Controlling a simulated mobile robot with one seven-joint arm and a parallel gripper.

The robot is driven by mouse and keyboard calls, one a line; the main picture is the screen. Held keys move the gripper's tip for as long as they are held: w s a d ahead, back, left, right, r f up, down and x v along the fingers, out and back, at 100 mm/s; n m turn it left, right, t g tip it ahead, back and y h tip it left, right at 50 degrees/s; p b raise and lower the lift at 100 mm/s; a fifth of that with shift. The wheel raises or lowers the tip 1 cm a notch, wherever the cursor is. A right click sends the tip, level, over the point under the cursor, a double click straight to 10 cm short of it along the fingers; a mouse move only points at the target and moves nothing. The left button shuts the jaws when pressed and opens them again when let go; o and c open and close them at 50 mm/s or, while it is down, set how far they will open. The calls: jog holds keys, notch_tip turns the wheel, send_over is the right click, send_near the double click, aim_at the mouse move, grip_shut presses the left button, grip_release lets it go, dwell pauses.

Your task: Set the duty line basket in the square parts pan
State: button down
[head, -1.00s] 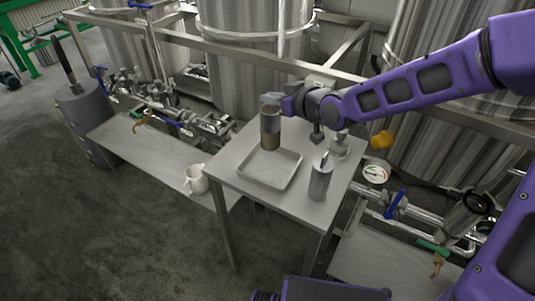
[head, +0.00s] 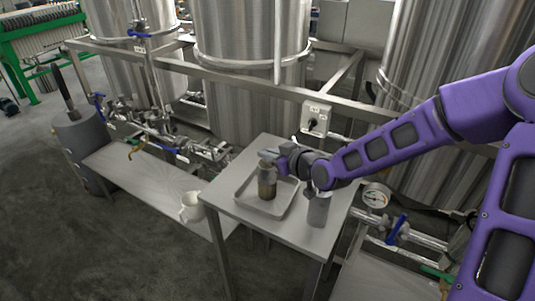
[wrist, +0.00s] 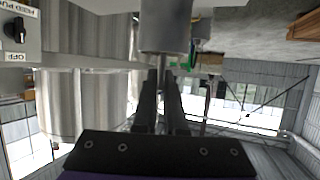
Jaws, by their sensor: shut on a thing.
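The duty line basket (head: 267,186), a narrow cylinder with a brownish mesh-like side, is upright over the middle of the square parts pan (head: 242,202). I cannot tell whether its bottom touches the pan floor. My gripper (head: 270,155) is shut on the top of the basket, reaching in from the right. In the wrist view a grey cylindrical part of the basket (wrist: 165,28) shows between and beyond my fingers (wrist: 163,95). The pan is a shallow grey tray on the small metal table (head: 285,238).
A grey canister (head: 318,210) stands on the table just right of the pan, partly under my arm. Steel tanks and a rail with a switch box (head: 314,118) are behind.

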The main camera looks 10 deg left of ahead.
jog(key=c, duration=1)
grip_release()
jog(key=shift+f, duration=0.1)
jog(key=shift+d+r, duration=0.15)
jog(key=shift+r, duration=0.1)
jog(key=p+v, duration=0.2)
jog(key=v, duration=0.9)
jog(key=shift+s+d, duration=0.2)
jog(key=shift+s, duration=0.1)
